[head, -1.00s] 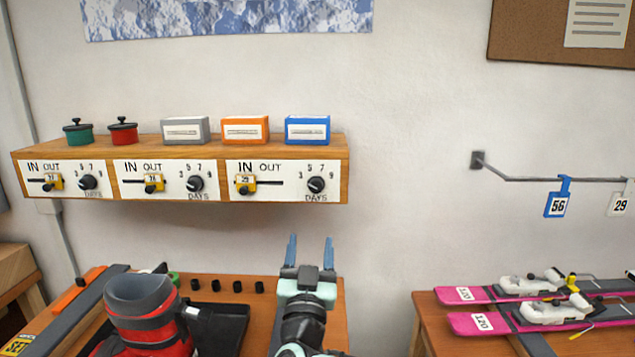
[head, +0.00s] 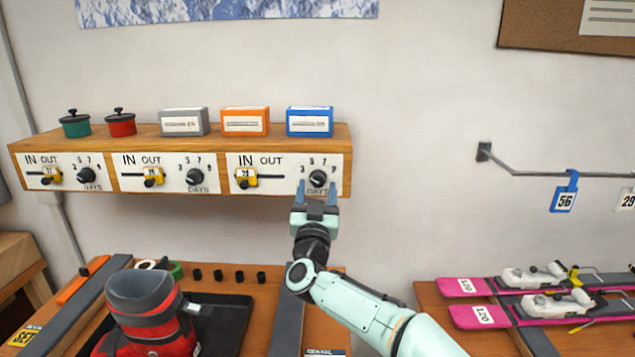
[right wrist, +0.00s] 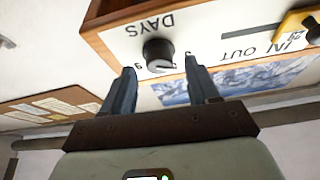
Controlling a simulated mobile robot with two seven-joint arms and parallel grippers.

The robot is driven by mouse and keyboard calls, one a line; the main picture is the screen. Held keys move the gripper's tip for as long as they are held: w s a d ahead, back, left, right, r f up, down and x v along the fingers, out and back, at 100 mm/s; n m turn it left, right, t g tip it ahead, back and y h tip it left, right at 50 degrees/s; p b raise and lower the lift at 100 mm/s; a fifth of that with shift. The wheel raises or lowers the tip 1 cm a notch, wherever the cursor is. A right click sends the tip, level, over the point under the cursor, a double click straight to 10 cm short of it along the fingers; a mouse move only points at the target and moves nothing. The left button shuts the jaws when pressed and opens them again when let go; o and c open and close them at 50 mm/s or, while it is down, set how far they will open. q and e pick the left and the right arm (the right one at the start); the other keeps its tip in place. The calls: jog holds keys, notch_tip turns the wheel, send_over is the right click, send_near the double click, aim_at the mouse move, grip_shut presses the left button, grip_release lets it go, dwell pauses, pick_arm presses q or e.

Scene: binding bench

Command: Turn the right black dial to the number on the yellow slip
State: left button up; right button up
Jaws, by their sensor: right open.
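The right black dial (head: 318,178) is on the rightmost white panel (head: 270,184) of the wooden shelf box, above the word DAYS, with numbers around it. Its pointer setting is too small to read surely. My right gripper (head: 318,192) is open, its two blue fingers raised just below and on either side of the dial. In the right wrist view the dial (right wrist: 158,53) appears upside down, beyond and between the open fingertips (right wrist: 160,78), apparently apart from them. A yellow tag (head: 245,174) with a small number sits on the slider of the same panel. No left gripper shows.
Two other panels with dials (head: 194,177) and sliders are to the left. Small pots and a blue box (head: 310,121) stand on the shelf top (head: 350,134). A red boot (head: 150,315) stands on the bench below.

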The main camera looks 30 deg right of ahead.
jog(key=shift+x, duration=0.85)
jog(key=c, duration=1.1)
jog(key=shift+o, duration=0.3)
jog(key=shift+m, duration=0.3)
jog(key=m+g+h, duration=0.1)
jog(key=m, duration=0.1)
jog(key=m+g+h, duration=0.1)
jog(key=m, duration=0.1)
jog(key=shift+a+m, duration=0.15)
jog(key=shift+m, duration=0.25)
jog(key=shift+m+g+h+p, duration=0.35)
jog(key=shift+m+g, duration=0.25)
jog(key=shift+m, duration=0.75)
jog(key=shift+m+g+h+p, duration=0.35)
jog(key=shift+m+g, duration=0.25)
jog(key=shift+m, duration=0.75)
jog(key=shift+r, duration=0.1)
